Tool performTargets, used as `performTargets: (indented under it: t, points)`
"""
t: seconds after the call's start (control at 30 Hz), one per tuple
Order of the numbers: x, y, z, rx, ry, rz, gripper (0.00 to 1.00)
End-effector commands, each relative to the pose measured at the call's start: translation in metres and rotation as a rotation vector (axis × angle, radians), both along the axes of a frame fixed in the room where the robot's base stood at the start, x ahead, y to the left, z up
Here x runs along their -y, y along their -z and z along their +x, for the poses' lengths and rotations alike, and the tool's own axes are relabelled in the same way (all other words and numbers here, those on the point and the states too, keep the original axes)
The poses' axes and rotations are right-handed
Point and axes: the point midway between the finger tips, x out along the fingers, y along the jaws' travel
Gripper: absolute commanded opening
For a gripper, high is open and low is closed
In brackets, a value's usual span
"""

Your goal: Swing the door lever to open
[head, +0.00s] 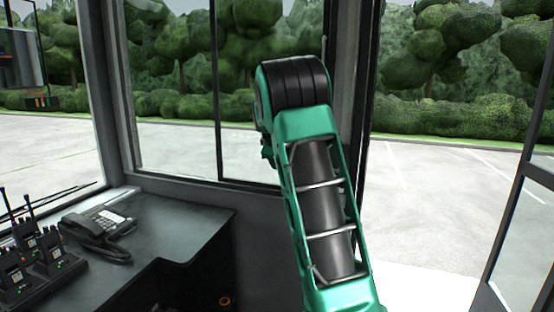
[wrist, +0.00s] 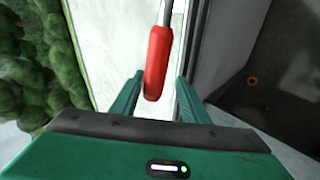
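The door lever (wrist: 157,62) is a red grip on a thin grey metal rod and shows in the wrist view at top centre. Its rounded end points down toward my gripper. My gripper (wrist: 160,77) has its two green fingers spread apart. The red grip's end appears between the fingers, with a gap visible on both sides; I cannot tell its exact depth relative to them. No contact shows. In the head view my green arm hides the gripper and the lever.
A dark desk (head: 190,217) at the left holds a phone (head: 98,228) and several radios in a charger (head: 38,262). A window post (head: 345,90) stands close behind my arm. A glazed dark-framed panel (head: 522,235) is at the right, with pavement visible beside it.

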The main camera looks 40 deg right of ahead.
Motion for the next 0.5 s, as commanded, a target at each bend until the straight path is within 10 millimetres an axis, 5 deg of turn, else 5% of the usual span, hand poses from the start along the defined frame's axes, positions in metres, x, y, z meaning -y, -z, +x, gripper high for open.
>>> performTargets:
  t: [0.27,0.5]
  points:
    - [0.005,-0.004,-0.005,0.005,0.012,-0.003,0.4]
    - [-0.01,-0.024,-0.016,0.006,0.01,-0.004,0.4]
